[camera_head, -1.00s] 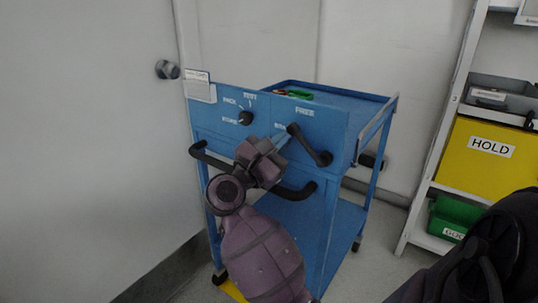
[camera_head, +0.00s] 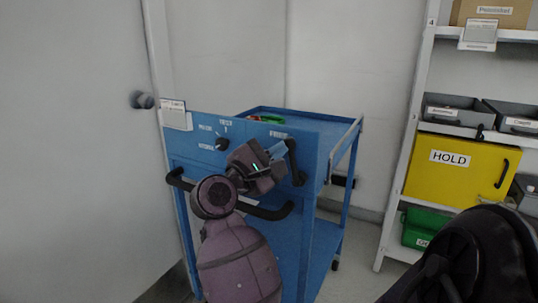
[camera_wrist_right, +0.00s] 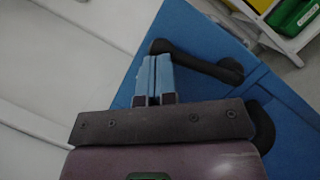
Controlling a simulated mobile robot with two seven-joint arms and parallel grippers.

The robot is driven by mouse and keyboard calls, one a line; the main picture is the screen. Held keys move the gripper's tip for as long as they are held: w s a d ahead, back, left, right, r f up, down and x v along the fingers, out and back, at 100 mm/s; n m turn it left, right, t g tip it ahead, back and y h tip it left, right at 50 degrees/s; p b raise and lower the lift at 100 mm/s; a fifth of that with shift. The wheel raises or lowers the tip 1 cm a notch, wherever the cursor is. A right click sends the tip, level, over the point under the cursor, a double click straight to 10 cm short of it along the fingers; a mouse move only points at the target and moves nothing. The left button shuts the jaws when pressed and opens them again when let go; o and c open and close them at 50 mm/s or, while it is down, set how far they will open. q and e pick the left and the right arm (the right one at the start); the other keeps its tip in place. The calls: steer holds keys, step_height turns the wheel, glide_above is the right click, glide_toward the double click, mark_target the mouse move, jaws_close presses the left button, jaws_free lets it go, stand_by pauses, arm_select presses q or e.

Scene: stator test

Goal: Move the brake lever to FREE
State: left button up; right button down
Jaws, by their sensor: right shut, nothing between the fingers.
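The black brake lever (camera_head: 295,163) is on the front panel of a blue cart. It stands nearly upright with a slight lean to the left, its free end beside the FREE label (camera_head: 279,134). In the right wrist view the lever (camera_wrist_right: 202,62) lies just beyond the fingertips. My right gripper (camera_head: 279,151) is shut with nothing between its light blue fingers. Its tips are at the left side of the lever's free end, touching or very near it. The label at the lever's other position is hidden behind my gripper. My left gripper is not in view.
A black selector knob (camera_head: 222,144) is left of the lever. A black handle bar (camera_head: 262,212) runs below, partly behind my wrist. A door with a knob (camera_head: 142,100) is at left. Shelves with a yellow HOLD bin (camera_head: 455,168) and a green bin (camera_head: 425,228) stand at right.

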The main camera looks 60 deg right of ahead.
steer(key=shift+s+r+m, duration=0.15)
steer(key=shift+s+m, duration=0.3)
steer(key=shift+m, duration=0.25)
steer(key=v, duration=1)
steer(key=shift+w+a, duration=0.15)
steer(key=shift+a, duration=0.25)
steer(key=shift+r, duration=0.1)
